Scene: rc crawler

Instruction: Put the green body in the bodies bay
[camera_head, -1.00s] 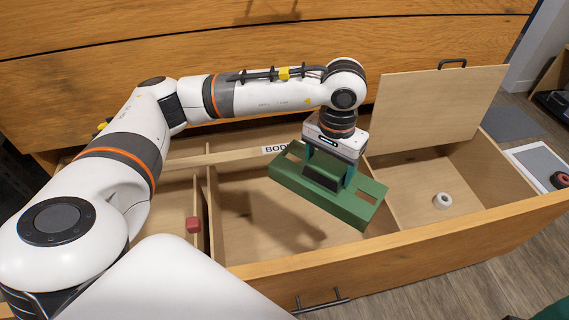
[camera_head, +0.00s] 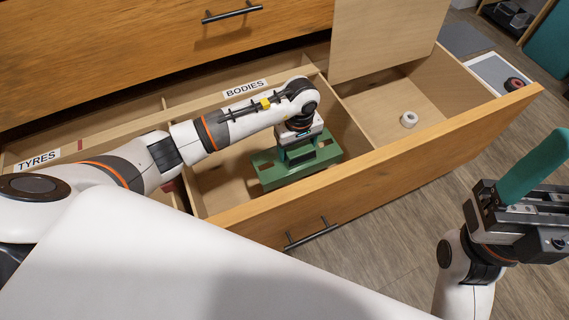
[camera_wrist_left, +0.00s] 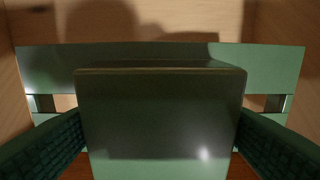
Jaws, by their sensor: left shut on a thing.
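The green body (camera_head: 272,178) is a long plate with a raised block, inside the bodies bay (camera_head: 222,182) of the open drawer. The BODIES label (camera_head: 245,88) is on the bay's back edge. My left gripper (camera_head: 298,156) is shut on the block from above. In the left wrist view the green body (camera_wrist_left: 160,115) fills the middle, with a finger on each side. The body sits low between the bay walls; I cannot tell whether it touches the floor. My right gripper (camera_head: 510,200) is at the far right, outside the drawer; its jaw gap is unclear.
A TYRES label (camera_head: 38,160) marks the left bay, largely hidden by my left arm. A white ring (camera_head: 409,119) lies in the right bay. An upright wooden panel (camera_head: 388,38) stands behind. The drawer's front wall (camera_head: 400,145) borders the bay.

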